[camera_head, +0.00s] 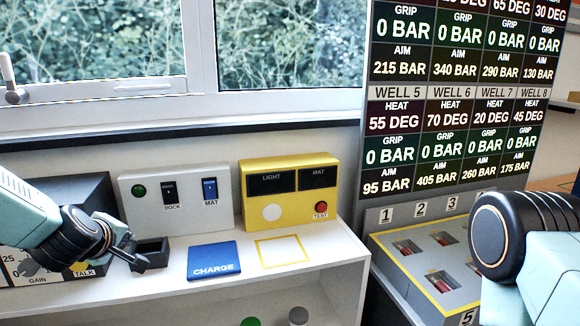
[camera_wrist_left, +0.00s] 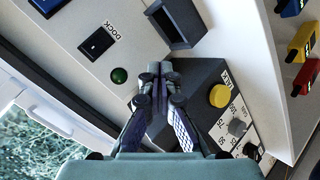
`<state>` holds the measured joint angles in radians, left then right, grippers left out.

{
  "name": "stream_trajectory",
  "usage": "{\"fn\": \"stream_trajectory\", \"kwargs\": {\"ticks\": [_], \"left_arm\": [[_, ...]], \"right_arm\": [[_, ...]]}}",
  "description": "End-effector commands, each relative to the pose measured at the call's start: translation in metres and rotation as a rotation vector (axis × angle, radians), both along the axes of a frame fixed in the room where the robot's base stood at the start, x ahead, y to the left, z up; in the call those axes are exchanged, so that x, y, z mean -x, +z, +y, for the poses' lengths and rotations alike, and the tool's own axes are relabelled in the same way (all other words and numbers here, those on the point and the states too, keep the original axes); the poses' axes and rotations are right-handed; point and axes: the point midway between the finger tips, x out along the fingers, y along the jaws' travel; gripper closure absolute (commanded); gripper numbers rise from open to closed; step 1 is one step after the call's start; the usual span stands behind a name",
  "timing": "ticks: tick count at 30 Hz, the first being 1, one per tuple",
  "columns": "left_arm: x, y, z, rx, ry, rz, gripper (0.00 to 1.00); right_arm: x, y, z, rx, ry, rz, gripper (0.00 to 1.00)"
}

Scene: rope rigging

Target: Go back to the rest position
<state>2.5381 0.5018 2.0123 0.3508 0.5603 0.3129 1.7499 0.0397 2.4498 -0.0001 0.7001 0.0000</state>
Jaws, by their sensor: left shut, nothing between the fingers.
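My left gripper (camera_head: 138,262) comes in from the left in the head view. Its fingers are shut with nothing between them. They are beside a small dark open-topped box (camera_head: 153,247) on the white shelf, in front of the grey switch panel (camera_head: 178,200). In the left wrist view the closed fingertips (camera_wrist_left: 160,70) show near the green lamp (camera_wrist_left: 119,75) and the dark console (camera_wrist_left: 205,75). I cannot tell whether they touch anything. My right arm shows at the lower right of the head view, but its gripper is out of the picture.
A blue CHARGE mat (camera_head: 213,261) and a yellow-outlined square (camera_head: 281,251) lie on the shelf, before a yellow LIGHT/MAT box (camera_head: 289,192). A numbered well box (camera_head: 405,281) stands at the right, below a tall readout board (camera_head: 459,100). A window is behind.

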Motion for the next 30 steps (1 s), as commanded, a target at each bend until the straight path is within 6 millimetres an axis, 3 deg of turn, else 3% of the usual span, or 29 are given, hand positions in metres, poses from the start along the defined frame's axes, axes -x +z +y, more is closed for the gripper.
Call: {"fn": "stream_trajectory", "kwargs": {"ticks": [1, 6, 11, 15, 21, 24, 27, 30], "left_arm": [[0.016, -0.032, -0.016, -0.079, -0.085, 0.075, 1.00], [0.076, -0.115, -0.061, -0.285, -0.363, 0.275, 1.00], [0.148, -0.183, -0.096, -0.397, -0.616, 0.445, 1.00], [0.222, -0.231, -0.121, -0.426, -0.808, 0.590, 1.00], [0.333, -0.279, -0.143, -0.387, -1.008, 0.805, 1.00], [0.374, -0.296, -0.146, -0.368, -1.063, 0.891, 1.00], [0.397, -0.306, -0.147, -0.355, -1.093, 0.939, 1.00], [0.407, -0.309, -0.147, -0.344, -1.099, 0.960, 1.00]], "right_arm": [[0.000, -0.001, 0.000, 0.000, 0.000, 0.000, 0.60], [0.000, -0.004, 0.000, 0.000, 0.000, 0.000, 0.60], [0.000, -0.006, 0.000, 0.000, 0.000, 0.000, 0.60], [0.000, -0.008, 0.000, 0.000, 0.000, 0.000, 0.60], [0.000, -0.011, 0.000, 0.000, 0.000, 0.000, 0.60], [0.000, -0.012, 0.000, 0.000, 0.000, 0.000, 0.60], [0.000, -0.013, 0.000, 0.000, 0.000, 0.000, 0.60], [0.000, -0.013, 0.000, 0.000, 0.000, 0.000, 0.60]]}}
